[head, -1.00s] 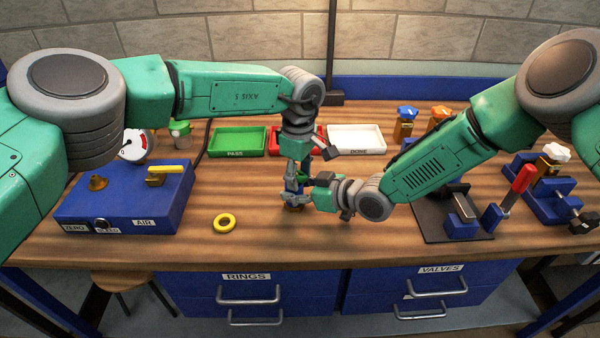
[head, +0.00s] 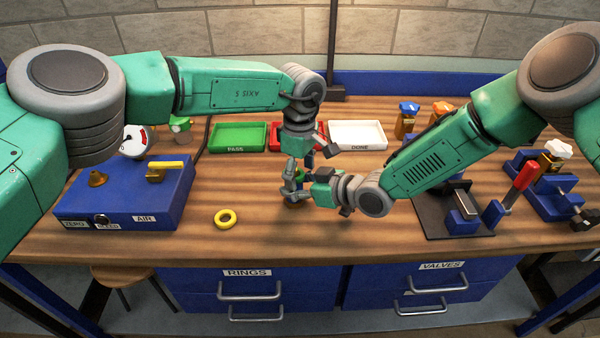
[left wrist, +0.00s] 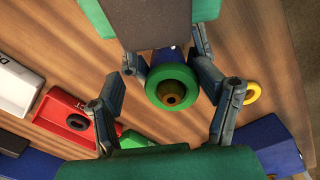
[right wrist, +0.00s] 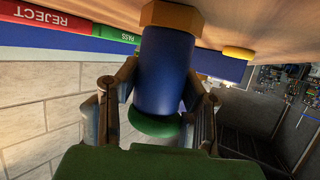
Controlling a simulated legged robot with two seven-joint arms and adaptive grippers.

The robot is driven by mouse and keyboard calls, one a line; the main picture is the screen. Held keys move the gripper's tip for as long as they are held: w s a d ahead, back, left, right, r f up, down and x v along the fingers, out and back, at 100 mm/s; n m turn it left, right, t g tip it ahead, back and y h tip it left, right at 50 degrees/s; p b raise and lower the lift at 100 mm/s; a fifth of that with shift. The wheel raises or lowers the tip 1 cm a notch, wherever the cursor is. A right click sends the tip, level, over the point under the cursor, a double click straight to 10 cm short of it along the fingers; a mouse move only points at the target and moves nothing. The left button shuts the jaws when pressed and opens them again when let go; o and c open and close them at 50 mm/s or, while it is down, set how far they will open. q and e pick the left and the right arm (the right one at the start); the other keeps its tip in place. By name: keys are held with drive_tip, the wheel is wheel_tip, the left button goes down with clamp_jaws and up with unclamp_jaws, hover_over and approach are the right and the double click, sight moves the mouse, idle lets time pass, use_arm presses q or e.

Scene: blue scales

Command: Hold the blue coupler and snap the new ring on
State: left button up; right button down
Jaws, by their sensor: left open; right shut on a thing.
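The blue coupler (right wrist: 165,75) stands upright in my right gripper (right wrist: 161,88), whose fingers are shut on its blue body. Its brass hex end (right wrist: 170,14) is down by the table. A green ring (left wrist: 173,72) sits at the coupler's upper end, around a brass centre. Whether it is fully seated I cannot tell. My left gripper (left wrist: 172,96) is above, with its fingers spread apart on either side of the green ring. In the head view, the left gripper (head: 293,184) and right gripper (head: 310,192) meet mid-table and hide most of the coupler.
A yellow ring (head: 225,218) lies on the table to the left. A green PASS tray (head: 237,136), a red tray (left wrist: 66,112) holding a dark ring, and a white DONE tray (head: 357,135) stand behind. A blue gauge box (head: 120,195) is at left; fixtures (head: 462,215) stand right.

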use_arm(q)
wheel_tip(320, 180, up, 12)
use_arm(e)
drive_tip(key=shift+d+f, duration=0.1)
use_arm(q)
drive_tip(key=c, duration=0.8)
drive_tip(key=shift+f, duration=0.1)
drive_tip(key=shift+f, duration=0.1)
wheel_tip(320, 180, down, 8)
drive_tip(key=shift+f, duration=0.15)
use_arm(e)
drive_tip(key=shift+s, duration=0.1)
use_arm(q)
drive_tip(key=shift+f, duration=0.8)
drive_tip(key=shift+r, duration=0.15)
drive_tip(key=shift+r, duration=2.4)
use_arm(e)
drive_tip(key=c, duration=1)
unclamp_jaws()
